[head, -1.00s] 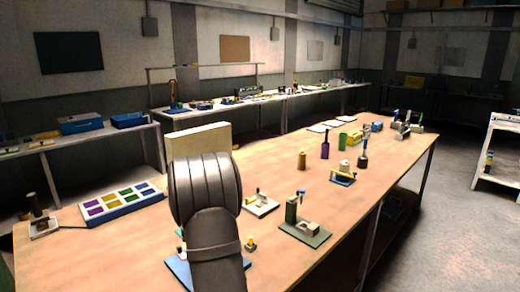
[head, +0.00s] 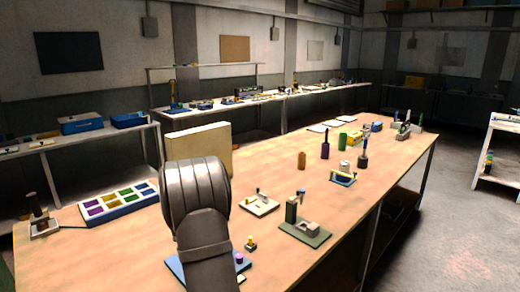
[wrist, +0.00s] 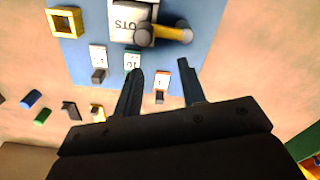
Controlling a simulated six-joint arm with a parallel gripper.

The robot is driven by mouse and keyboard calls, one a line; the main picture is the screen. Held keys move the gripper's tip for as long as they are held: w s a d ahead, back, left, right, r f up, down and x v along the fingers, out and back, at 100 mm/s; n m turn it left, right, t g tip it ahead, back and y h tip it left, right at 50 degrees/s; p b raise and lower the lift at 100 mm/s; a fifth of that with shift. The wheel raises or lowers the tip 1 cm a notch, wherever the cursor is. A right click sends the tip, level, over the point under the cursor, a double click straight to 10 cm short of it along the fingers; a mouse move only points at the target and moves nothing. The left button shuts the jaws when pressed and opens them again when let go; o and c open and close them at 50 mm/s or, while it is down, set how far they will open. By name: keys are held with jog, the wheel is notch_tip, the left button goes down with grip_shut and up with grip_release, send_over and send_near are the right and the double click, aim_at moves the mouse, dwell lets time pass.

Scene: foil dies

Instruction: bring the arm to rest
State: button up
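My gripper (wrist: 160,78) is open in the wrist view, with nothing between its two dark fingers. It is over the near edge of a blue board (wrist: 205,25). The board carries a white lettered block (wrist: 126,15), a yellow bar with dark round ends (wrist: 170,34), a yellow square frame (wrist: 65,22) and small white tags (wrist: 98,57). In the head view my arm hides my gripper and most of the blue board (head: 176,268); a purple piece (head: 239,258) shows at the board's right side.
A tray with coloured compartments (head: 120,199) lies left on the bench (head: 330,245). A cream block (head: 200,142) stands behind my arm. A green fixture (head: 305,233), a white plate (head: 262,206) and several bottles stand to the right. The bench's front right is clear.

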jog(key=n, duration=0.1)
jog(key=a+n, duration=0.1)
jog(key=n, duration=0.2)
jog(key=shift+s+a+n, duration=0.3)
jog(key=shift+s+n, duration=0.1)
jog(key=o, duration=1)
jog(key=shift+r, duration=0.1)
jog(key=o, duration=0.4)
jog(key=d+r+n, duration=0.1)
jog(key=r+n, duration=0.1)
jog(key=r, duration=0.3)
jog(key=s+d+r+n, duration=0.1)
jog(key=r+n, duration=0.2)
jog(key=r, duration=0.2)
jog(key=s+d+r+n, duration=0.1)
jog(key=r+n, duration=0.2)
jog(key=r, duration=0.3)
jog(key=shift+s+d, duration=0.1)
jog(key=shift+d, duration=0.25)
jog(key=shift+n, duration=0.3)
notch_tip(320, 180, down, 9)
jog(key=shift+s+f, duration=0.1)
jog(key=shift+f, duration=0.1)
notch_tip(320, 180, up, 10)
jog(key=shift+r, duration=0.1)
